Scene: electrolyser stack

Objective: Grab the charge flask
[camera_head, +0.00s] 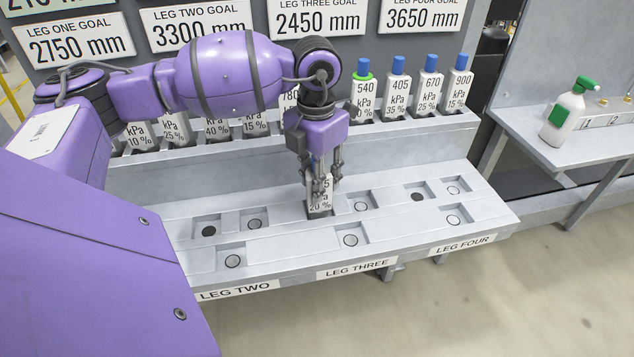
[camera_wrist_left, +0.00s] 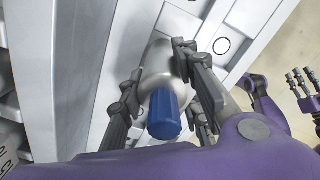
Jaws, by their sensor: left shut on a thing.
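The charge flask (camera_head: 319,197) is a pale flask with a label ending in 20 %; the upper part of its label is hidden by my fingers. It stands upright at a square recess in the sloped bench; I cannot tell whether its base is fully seated. My left gripper (camera_head: 322,176) comes down from above and is shut on it. In the left wrist view the flask shows its blue cap (camera_wrist_left: 164,115) between the fingers (camera_wrist_left: 160,88). My right gripper (camera_wrist_left: 302,84) shows at the right edge of the left wrist view, empty, with its fingers apart.
The bench (camera_head: 290,258) has several recesses with round marks, some dark, and leg labels along its front. More labelled flasks stand in a row behind, one with a green ring (camera_head: 363,95). A spray bottle (camera_head: 566,115) stands on a side table at right.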

